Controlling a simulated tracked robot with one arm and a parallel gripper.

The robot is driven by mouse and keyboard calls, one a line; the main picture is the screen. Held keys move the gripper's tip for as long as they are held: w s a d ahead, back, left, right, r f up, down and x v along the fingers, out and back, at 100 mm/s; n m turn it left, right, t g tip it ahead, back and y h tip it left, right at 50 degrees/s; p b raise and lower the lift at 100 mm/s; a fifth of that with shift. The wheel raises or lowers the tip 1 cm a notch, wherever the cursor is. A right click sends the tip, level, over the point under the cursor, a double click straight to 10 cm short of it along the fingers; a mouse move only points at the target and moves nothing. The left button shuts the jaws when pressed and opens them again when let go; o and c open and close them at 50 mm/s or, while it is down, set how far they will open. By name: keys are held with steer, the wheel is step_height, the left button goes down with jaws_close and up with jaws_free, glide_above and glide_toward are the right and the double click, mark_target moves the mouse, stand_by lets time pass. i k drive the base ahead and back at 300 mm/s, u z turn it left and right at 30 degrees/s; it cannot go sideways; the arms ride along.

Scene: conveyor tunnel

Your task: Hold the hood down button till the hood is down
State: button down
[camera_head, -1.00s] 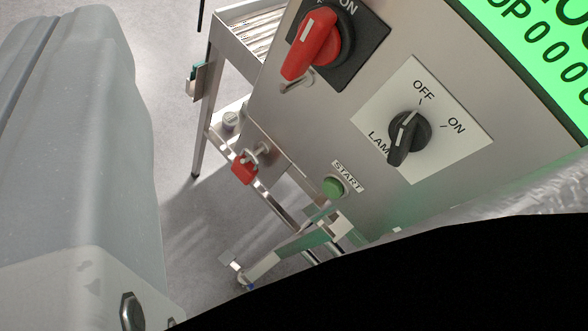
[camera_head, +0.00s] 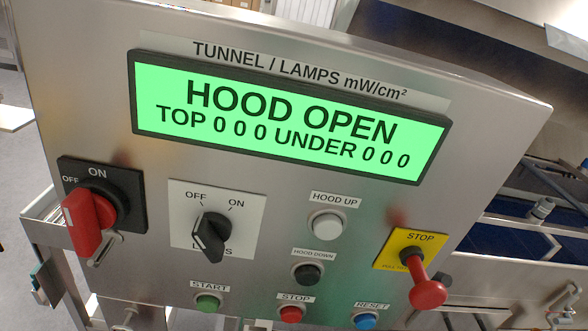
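The black hood down button (camera_head: 307,273) is on the steel control panel, under its small "HOOD DOWN" label. The white hood up button (camera_head: 326,226) is just above it. The green display (camera_head: 280,120) reads "HOOD OPEN", "TOP 000 UNDER 000". Nothing touches the hood down button. My gripper does not show in this view, and the hood itself cannot be made out for certain.
Below are a green start button (camera_head: 207,303), a red stop button (camera_head: 290,314) and a blue reset button (camera_head: 365,320). A red rotary switch (camera_head: 83,221), a black lamp knob (camera_head: 209,236) and a red stop knob (camera_head: 428,292) on a yellow plate protrude nearby.

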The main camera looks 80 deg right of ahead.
mark_target(306, 274)
steer(key=u, duration=0.6)
steer(key=k, duration=2.4)
steer(key=z, duration=0.65)
steer(key=i, duration=1)
